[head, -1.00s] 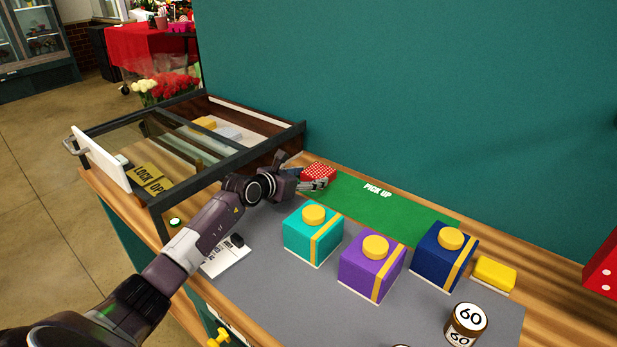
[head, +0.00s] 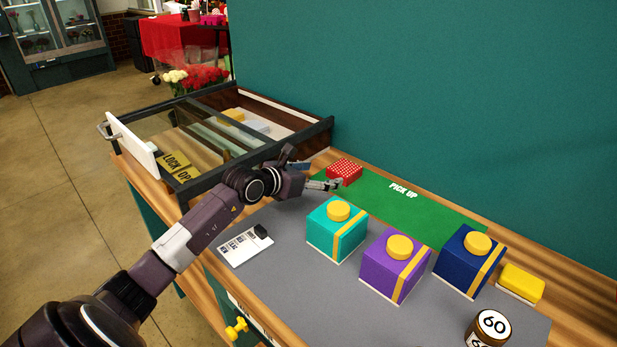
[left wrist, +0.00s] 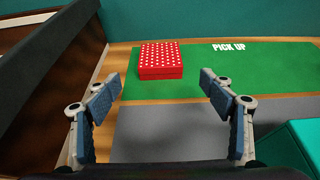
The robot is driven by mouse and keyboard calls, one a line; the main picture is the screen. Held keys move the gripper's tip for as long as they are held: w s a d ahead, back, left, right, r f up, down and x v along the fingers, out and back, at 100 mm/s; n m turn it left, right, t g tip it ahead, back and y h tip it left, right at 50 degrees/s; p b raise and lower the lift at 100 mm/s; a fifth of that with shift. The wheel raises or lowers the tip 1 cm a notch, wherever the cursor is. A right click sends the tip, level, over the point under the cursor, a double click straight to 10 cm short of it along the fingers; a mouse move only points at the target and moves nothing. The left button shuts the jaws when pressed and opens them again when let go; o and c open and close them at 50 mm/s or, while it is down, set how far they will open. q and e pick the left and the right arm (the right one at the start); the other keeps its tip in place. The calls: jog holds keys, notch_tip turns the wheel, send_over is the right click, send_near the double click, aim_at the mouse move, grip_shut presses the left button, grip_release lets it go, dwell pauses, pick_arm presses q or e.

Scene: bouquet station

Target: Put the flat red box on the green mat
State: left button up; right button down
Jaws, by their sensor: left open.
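The flat red box (head: 344,171) with white dots lies at the left end of the green mat (head: 440,213), which is marked PICK UP. In the left wrist view the red box (left wrist: 161,60) rests on the left part of the mat (left wrist: 260,75), with its left edge near the mat's border. My left gripper (head: 318,175) is open and empty, just left of the box. In the left wrist view its fingers (left wrist: 160,88) are spread, with the box ahead of them and apart from them. My right gripper is not in view.
Teal (head: 337,230), purple (head: 394,267) and navy (head: 467,262) boxes with yellow knobs stand in front of the mat. A glass-topped case (head: 190,140) is at left.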

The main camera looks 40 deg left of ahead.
pick_arm(q)
jog(key=shift+b+v, duration=0.35)
jog(key=shift+v, duration=2.25)
